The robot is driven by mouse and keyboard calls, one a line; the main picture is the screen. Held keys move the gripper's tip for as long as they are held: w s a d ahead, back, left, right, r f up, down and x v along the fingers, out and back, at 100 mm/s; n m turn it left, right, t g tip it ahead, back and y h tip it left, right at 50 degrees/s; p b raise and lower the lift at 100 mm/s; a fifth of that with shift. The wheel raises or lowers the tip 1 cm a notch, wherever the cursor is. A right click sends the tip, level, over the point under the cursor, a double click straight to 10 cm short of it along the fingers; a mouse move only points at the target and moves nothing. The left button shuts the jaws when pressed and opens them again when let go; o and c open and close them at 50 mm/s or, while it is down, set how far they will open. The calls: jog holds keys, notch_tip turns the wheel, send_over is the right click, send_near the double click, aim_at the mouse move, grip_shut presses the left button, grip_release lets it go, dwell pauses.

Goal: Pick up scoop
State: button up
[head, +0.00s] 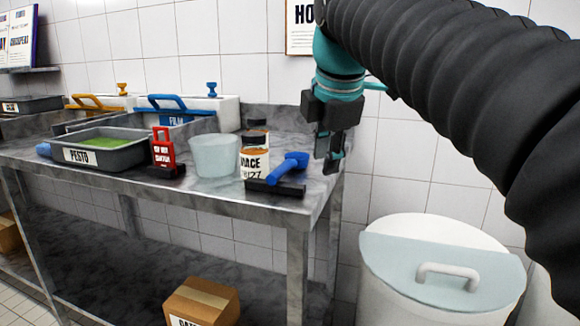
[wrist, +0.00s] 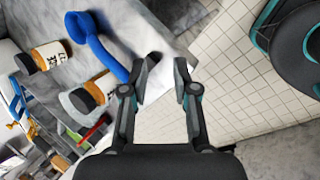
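The blue scoop (head: 290,167) lies at the right end of the steel table, on or against a flat black piece (head: 275,187). In the wrist view the scoop (wrist: 95,42) is at the upper left, with a rounded end and a long curved handle reaching toward my left finger. My gripper (head: 331,150) hangs to the right of the scoop, by the table's right edge. In the wrist view my gripper (wrist: 163,78) is open, with nothing between its fingertips. I cannot tell whether the left finger touches the handle.
A labelled jar (head: 254,158) and a pale bucket (head: 214,156) stand left of the scoop. Further left are a red device (head: 163,148) and a pesto tray (head: 105,156). A white bin (head: 437,225) stands right of the table. A cardboard box (head: 202,302) is below.

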aim_at(283, 165)
jog(key=w+a+r+n, duration=0.4)
jog(key=a+r+n, duration=0.3)
jog(key=n, duration=0.3)
jog(key=b+x, duration=0.4)
jog(key=x, duration=1)
jog(key=shift+d+b, duration=0.15)
jog(key=shift+b, duration=0.25)
grip_shut()
